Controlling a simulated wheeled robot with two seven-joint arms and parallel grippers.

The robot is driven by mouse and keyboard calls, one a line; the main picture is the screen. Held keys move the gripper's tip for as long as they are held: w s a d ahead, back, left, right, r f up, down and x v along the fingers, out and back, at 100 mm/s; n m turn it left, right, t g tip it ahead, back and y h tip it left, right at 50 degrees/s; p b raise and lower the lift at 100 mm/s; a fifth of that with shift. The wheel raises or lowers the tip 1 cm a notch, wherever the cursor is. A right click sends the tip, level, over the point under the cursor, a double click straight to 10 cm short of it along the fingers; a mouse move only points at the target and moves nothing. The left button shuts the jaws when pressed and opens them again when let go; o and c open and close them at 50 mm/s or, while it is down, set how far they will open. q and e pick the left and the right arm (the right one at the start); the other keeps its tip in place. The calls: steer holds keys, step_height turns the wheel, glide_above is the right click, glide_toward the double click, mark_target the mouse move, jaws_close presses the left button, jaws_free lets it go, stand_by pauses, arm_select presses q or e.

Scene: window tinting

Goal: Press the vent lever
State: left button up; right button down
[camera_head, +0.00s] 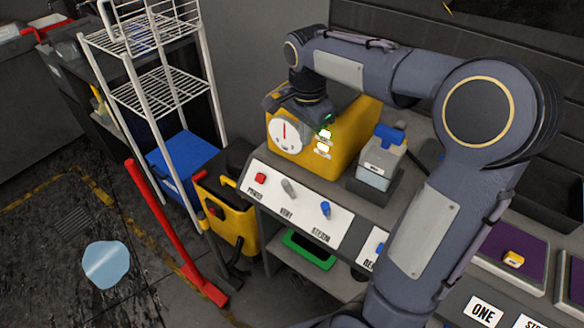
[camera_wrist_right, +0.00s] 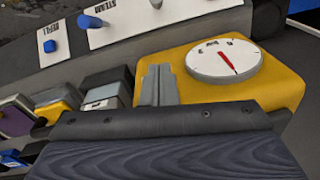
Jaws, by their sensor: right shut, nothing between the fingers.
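The vent lever (camera_head: 289,187) is a short grey lever above the VENT label on the white control panel (camera_head: 262,197). A grey lever tip (camera_wrist_right: 156,3) also shows at the top edge of the right wrist view, cut off by the frame. My right gripper (camera_head: 318,116) is over the yellow machine box (camera_head: 350,140), behind the panel and apart from the lever. In the right wrist view its grey fingers (camera_wrist_right: 158,82) are together and empty in front of the box. Its fingertips are hard to make out in the head view. My left gripper is not in view.
A red POWER button (camera_head: 260,178) and a blue STEAM lever (camera_head: 325,209) flank the vent lever. A white round gauge (camera_head: 286,136) is on the yellow box. A grey container with a blue top (camera_head: 379,165) stands right of it. A white wire rack (camera_head: 150,90) stands left.

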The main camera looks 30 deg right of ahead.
mark_target(288, 191)
steer(key=a+f, duration=0.1)
steer(key=f, duration=0.2)
steer(key=a+f+p, duration=0.1)
steer(key=f, duration=0.3)
steer(key=a+f, duration=0.1)
steer(key=f, duration=0.3)
steer(key=shift+a+f+p, duration=0.1)
steer(key=shift+p, duration=0.2)
steer(key=shift+w, duration=0.1)
